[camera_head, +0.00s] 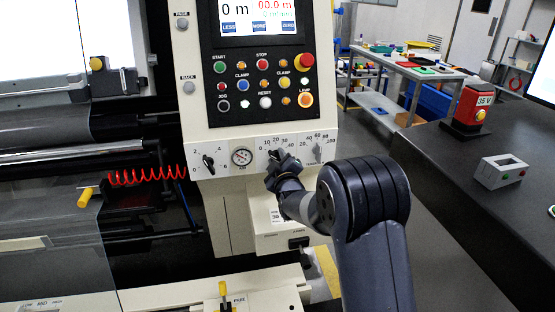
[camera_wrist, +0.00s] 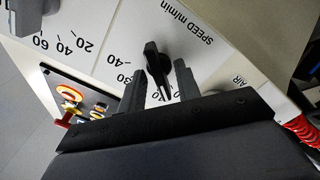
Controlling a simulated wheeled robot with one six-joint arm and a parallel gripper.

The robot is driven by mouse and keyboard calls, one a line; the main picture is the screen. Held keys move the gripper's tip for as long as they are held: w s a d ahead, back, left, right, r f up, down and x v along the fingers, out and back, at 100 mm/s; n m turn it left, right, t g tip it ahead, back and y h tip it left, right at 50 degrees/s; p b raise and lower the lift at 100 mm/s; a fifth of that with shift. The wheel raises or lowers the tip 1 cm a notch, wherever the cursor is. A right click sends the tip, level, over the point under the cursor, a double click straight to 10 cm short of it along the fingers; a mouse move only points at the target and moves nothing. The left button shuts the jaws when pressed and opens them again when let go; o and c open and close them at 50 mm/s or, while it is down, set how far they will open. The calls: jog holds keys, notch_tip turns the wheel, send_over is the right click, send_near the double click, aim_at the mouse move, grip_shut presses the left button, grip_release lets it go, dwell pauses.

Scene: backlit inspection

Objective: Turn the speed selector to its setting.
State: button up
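The speed selector (camera_wrist: 157,66) is a black bar-shaped knob on a white panel marked "SPEED m/min". Printed scale numbers, among them 30 and 40, lie around it. The panel appears rotated in the wrist view. My gripper (camera_wrist: 160,78) has its two dark fingers on either side of the knob, with visible gaps to it. The fingers are open. The knob's lower end lies between them, and part of the scale is hidden behind the gripper. In the head view my gripper (camera_head: 273,161) is at the middle dial of the panel and largely covers the selector.
A second knob (camera_head: 318,151) with a scale to 100 is right of my gripper. A gauge (camera_head: 242,157) and another knob (camera_head: 208,162) are on the left. Push buttons (camera_head: 264,83) sit above. A dark counter (camera_head: 470,190) stands at the right.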

grip_shut()
dwell(0.3)
